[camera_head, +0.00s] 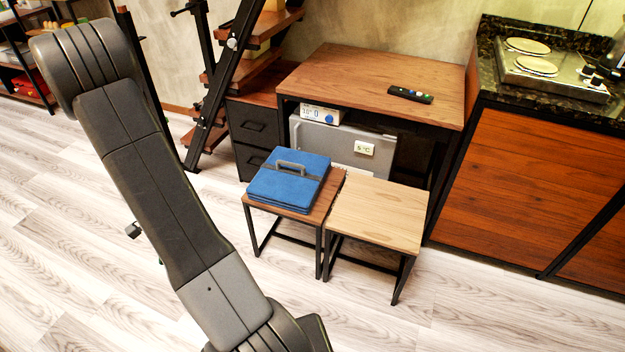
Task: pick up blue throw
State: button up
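The blue throw (303,193) is a folded, flat square stack with a grey strap and handle across its top. It lies on the darker of two small wooden stools (329,209), at the middle of the view. My arm crosses the left side of the view, from upper left to the bottom middle. My gripper does not show, and nothing is seen touching the throw.
A lighter stool (378,219) stands right beside the darker one. Behind are a wooden desk (350,75) with a remote (410,94), and a grey box (340,145) below. A counter (545,160) with a stove (550,72) is at right. Floor (480,320) in front is clear.

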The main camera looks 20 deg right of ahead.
aim_at(290, 178)
jog(key=i+z, duration=0.1)
jog(key=z, duration=0.35)
jog(key=i+z, duration=0.1)
jog(key=z, duration=0.3)
jog(key=j+z, duration=0.15)
jog(key=z, duration=0.3)
jog(key=i+j+z, duration=0.1)
jog(key=z, duration=0.35)
jog(key=i+j+z, duration=0.15)
jog(key=j, duration=0.25)
jog(key=i+j+z, duration=0.2)
jog(key=j, duration=0.2)
jog(key=j+z, duration=0.15)
jog(key=j, duration=0.3)
jog(key=i+j+z, duration=0.15)
jog(key=j, duration=0.3)
jog(key=k, duration=0.05)
